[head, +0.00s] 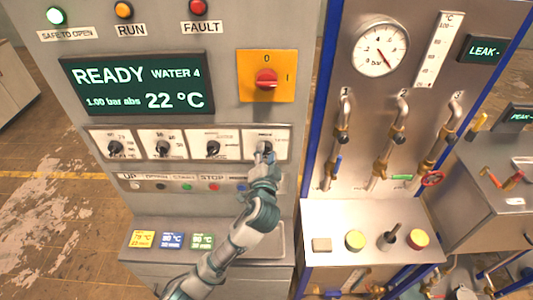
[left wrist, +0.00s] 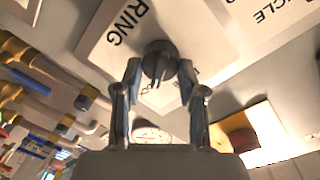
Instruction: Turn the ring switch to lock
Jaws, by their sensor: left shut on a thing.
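The ring switch is a dark round knob on a white plate, the rightmost in a row on the grey cabinet front. In the left wrist view the knob (left wrist: 159,58) sits beside the printed word RING. My left gripper (head: 264,150) is at this knob in the head view and covers most of it. In the left wrist view the two fingers of my left gripper (left wrist: 160,72) stand on either side of the knob, shut on it. I cannot read which mark the knob points to. My right gripper is not in view.
Three similar knobs, the nearest being this one (head: 212,148), sit to the left. A row of buttons (head: 187,187) lies below. Above are a yellow plate with a red rotary switch (head: 266,79) and a display (head: 137,85) reading READY. A pipe panel (head: 375,120) stands to the right.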

